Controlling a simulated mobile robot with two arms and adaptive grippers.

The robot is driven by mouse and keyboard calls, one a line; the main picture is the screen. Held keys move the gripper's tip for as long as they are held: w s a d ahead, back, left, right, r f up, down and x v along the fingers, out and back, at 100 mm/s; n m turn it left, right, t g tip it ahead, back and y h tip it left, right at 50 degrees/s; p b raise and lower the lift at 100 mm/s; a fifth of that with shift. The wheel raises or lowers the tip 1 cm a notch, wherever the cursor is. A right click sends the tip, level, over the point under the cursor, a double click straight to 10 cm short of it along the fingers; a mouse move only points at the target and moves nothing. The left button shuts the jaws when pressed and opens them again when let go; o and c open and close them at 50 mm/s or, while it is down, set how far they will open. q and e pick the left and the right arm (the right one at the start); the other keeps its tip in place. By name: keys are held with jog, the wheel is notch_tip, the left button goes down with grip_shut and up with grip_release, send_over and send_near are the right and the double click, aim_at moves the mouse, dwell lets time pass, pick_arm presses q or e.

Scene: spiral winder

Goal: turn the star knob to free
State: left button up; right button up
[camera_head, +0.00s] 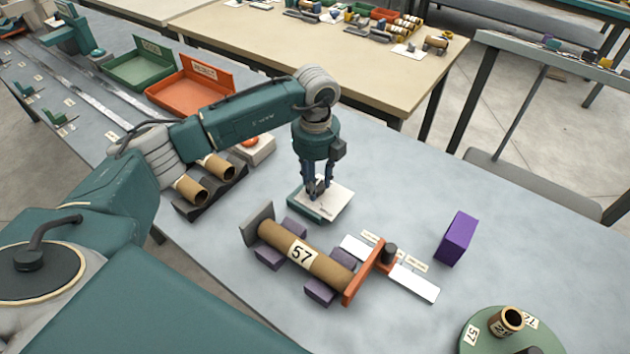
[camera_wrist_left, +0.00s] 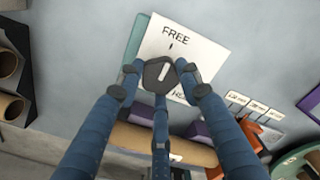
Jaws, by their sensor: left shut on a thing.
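The star knob (camera_wrist_left: 158,77) is dark, with a short white line on top. It sits on a white plate (camera_wrist_left: 200,50) with a green edge. The word FREE and a small tick stand beyond the knob; another label on the near side is partly hidden by a finger. The white line slants roughly toward the FREE side; its exact alignment I cannot tell. My left gripper (camera_head: 318,188) comes down from above and is shut on the knob, its fingers around it in the left wrist view. In the head view the fingers mostly hide the knob (camera_head: 319,185). My right gripper is not in view.
A brown tube marked 57 (camera_head: 301,253) lies on purple blocks in front of the plate. An orange upright (camera_head: 362,284) stands at its right end. A purple block (camera_head: 457,238) and a green turntable (camera_head: 480,325) are at right. Tubes lie in a dark rack (camera_head: 205,205) at left.

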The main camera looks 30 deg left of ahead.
pick_arm(q)
jog(key=shift+s+d+f, duration=0.25)
jog(key=shift+s, duration=0.15)
jog(key=o, duration=1)
jog(key=shift+c, duration=0.2)
jog(key=shift+o, duration=0.9)
jog(key=shift+r, duration=0.2)
jog(key=shift+w+r, duration=0.1)
jog(key=shift+w, duration=0.05)
notch_tip(320, 180, up, 12)
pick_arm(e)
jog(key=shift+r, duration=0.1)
